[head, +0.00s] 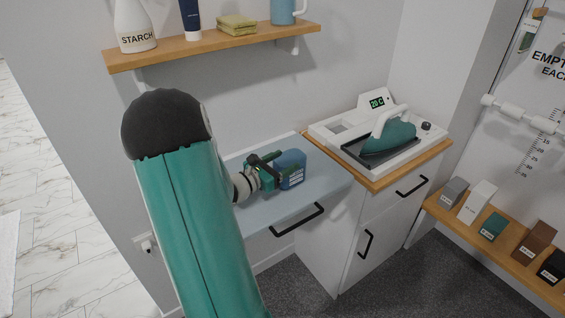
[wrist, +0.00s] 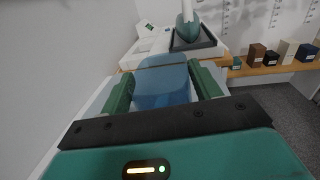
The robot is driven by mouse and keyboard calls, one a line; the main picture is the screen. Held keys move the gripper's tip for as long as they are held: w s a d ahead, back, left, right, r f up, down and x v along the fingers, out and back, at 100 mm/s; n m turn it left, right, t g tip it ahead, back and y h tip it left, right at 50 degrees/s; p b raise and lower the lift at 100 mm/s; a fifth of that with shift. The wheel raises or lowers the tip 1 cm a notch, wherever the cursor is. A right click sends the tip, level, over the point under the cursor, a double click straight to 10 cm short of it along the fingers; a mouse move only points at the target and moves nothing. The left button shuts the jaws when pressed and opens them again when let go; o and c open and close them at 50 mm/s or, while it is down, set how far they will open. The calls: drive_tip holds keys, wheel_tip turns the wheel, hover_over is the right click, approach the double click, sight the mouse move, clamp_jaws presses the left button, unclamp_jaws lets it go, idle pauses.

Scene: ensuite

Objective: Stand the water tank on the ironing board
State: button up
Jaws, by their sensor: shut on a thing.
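The water tank (head: 292,170) is a blue, see-through container with pale marks on its side. It looks upright over the pale blue ironing board (head: 325,187), which has a black handle on its front. I cannot tell whether the tank's base touches the board. My gripper (head: 272,172) is shut on the tank from the left. In the wrist view the tank (wrist: 162,82) sits between the two green fingers of my gripper (wrist: 163,90). The fingers hide parts of its sides.
A white cabinet (head: 375,235) stands right of the board. On its top are a white iron station (head: 345,133) and a teal iron (head: 392,137). A wooden wall shelf (head: 215,45) with a starch bottle (head: 134,27) hangs above. A low shelf (head: 490,240) with several small boxes is at right.

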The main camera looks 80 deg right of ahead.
drive_tip(key=shift+f, duration=0.1)
drive_tip(key=o, duration=1.3)
drive_tip(key=shift+w+a, duration=0.15)
drive_tip(key=v, duration=1.1)
drive_tip(key=shift+w+a, duration=0.15)
drive_tip(key=shift+a, duration=0.1)
drive_tip(key=w+a+r+m+t+y, duration=0.3)
drive_tip(key=a+r+t+y, duration=0.1)
drive_tip(key=a, duration=1)
drive_tip(key=w+a+r+m+t+y, duration=0.3)
drive_tip(key=a+t+y, duration=0.3)
drive_tip(key=a, duration=0.9)
drive_tip(key=w+a+r+m+t+y, duration=0.4)
drive_tip(key=a+m+t+y, duration=0.1)
drive_tip(key=a, duration=1)
drive_tip(key=shift+r+t, duration=0.3)
drive_tip(key=shift+r, duration=0.1)
